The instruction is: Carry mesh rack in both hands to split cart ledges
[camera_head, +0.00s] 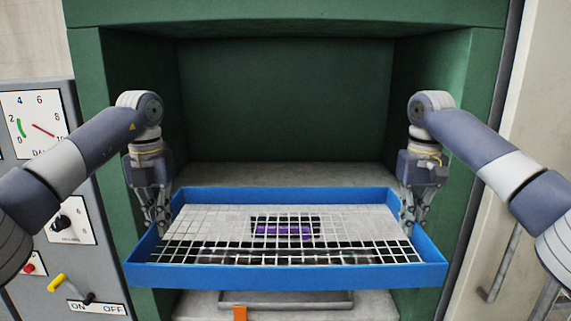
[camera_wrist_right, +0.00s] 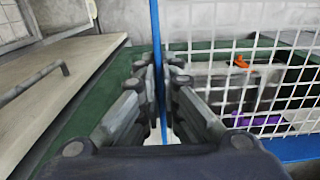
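The mesh rack is a white wire grid in a blue frame (camera_head: 290,276), level across the front of the green press opening in the head view. My left gripper (camera_head: 160,222) is at the rack's left side wall, its fingertips partly hidden by the rack. My right gripper (camera_head: 412,228) is at the right side wall. In the right wrist view, the fingers of my right gripper (camera_wrist_right: 161,80) lie on both sides of the blue wall (camera_wrist_right: 156,45), closed on it. The white mesh (camera_wrist_right: 285,20) shows to the right. The cart ledges cannot be made out.
The green press (camera_head: 85,150) surrounds the opening, with side walls close to both arms. A grey control panel (camera_head: 60,130) with dial and knobs stands at left. Below the rack are a grey tray (camera_head: 290,301), an orange piece (camera_head: 240,313) and something purple (camera_head: 285,230) seen through the mesh.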

